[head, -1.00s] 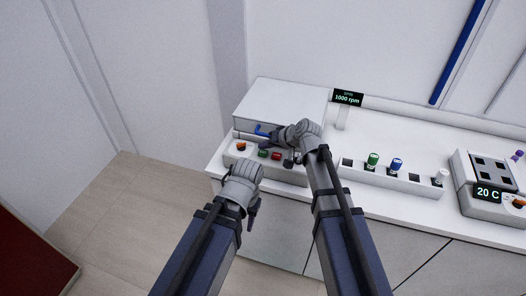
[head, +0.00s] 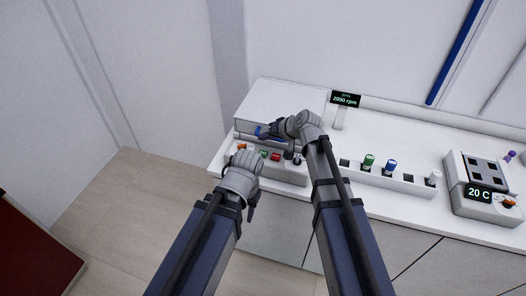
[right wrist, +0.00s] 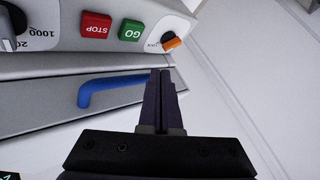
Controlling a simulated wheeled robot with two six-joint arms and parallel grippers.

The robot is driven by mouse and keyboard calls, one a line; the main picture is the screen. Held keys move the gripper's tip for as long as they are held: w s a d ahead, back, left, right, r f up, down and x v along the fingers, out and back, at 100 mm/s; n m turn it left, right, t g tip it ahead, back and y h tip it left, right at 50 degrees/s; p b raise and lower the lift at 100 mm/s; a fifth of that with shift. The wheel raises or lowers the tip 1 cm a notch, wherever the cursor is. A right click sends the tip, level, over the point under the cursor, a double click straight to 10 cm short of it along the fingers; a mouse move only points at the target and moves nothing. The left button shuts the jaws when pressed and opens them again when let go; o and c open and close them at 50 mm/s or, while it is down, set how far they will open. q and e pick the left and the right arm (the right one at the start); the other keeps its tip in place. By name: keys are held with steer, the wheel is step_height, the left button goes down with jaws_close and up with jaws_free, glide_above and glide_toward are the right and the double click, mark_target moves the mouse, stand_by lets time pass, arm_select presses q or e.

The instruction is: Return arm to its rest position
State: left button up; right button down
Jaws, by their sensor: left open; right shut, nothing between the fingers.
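My right gripper (head: 265,134) reaches in over the front of a white machine (head: 282,98). In the right wrist view its two dark fingers (right wrist: 161,100) are together and empty. They are beside the right end of the blue handle (right wrist: 108,88); I cannot tell whether they touch it. My left gripper (head: 251,208) is lower, in front of the machine's panel and the bench edge, holding nothing visible. The gap between its fingers is hard to see. The arms partly hide the panel.
The panel has a red STOP button (right wrist: 96,25), a green GO button (right wrist: 131,30) and an orange knob (right wrist: 172,43). A display (head: 345,99) reads 2000 rpm. At right are a rack (head: 405,184) with capped tubes and a 20 C block (head: 488,208).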

stand_by(0.6)
steer(key=s+d+f+n+g+h, duration=0.1)
steer(key=s+d+f+g+h, duration=0.1)
steer(key=s, duration=1.1)
steer(key=s+d+f+n+g+h+b, duration=0.1)
steer(key=s+f+h, duration=0.5)
steer(key=s, duration=0.7)
steer(key=d+n+g, duration=0.1)
steer(key=d+g, duration=0.1)
steer(key=g, duration=0.1)
steer(key=shift+d+g, duration=0.2)
steer(key=shift+g, duration=0.1)
